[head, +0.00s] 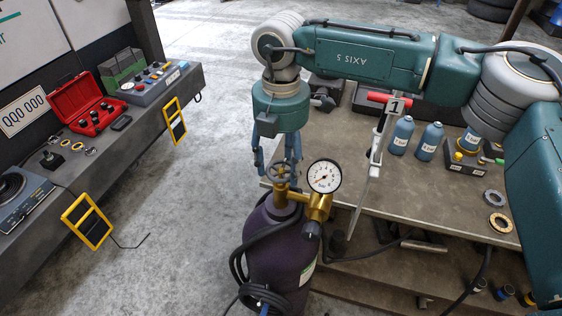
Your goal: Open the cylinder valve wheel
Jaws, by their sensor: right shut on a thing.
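A dark purple gas cylinder (279,258) stands upright in front of the right-hand table. A brass valve with a round gauge (324,176) sits on its top. The small dark valve wheel (280,172) is at the top of the valve stem. My right gripper (281,165) comes down from above and is shut on the wheel, its blue-grey fingers on either side. The fingers partly hide the wheel. My left gripper is not in view.
A black hose (240,262) hangs around the cylinder. The right table (428,192) carries blue bottles (402,135), metal rings (500,222) and a red-handled tool (383,98). The left bench (122,138) holds a red case (83,106). Bare floor (200,170) lies between.

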